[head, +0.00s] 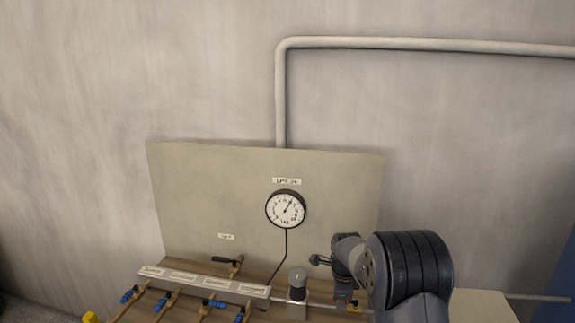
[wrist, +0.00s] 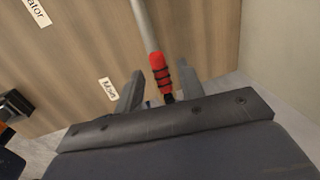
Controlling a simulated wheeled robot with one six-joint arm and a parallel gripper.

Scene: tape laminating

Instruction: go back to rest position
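My gripper (wrist: 162,76) shows in the wrist view with its two grey fingers standing apart. A red sleeve with black bands (wrist: 161,73), on the end of a grey rod (wrist: 144,28), shows between the fingers. Gaps are visible on both sides of it, so the fingers do not appear closed on it. In the head view my arm reaches in at the lower right, over the right end of the bench. My fingers cannot be made out clearly there.
A beige panel (head: 200,190) with a round gauge (head: 286,209) stands behind the wooden bench. A grey manifold (head: 205,282) with blue-handled parts lies left; a cylindrical fitting (head: 297,283) stands near my arm. A label reading "Main" (wrist: 108,89) lies on the wood. A pipe (head: 430,43) crosses the wall.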

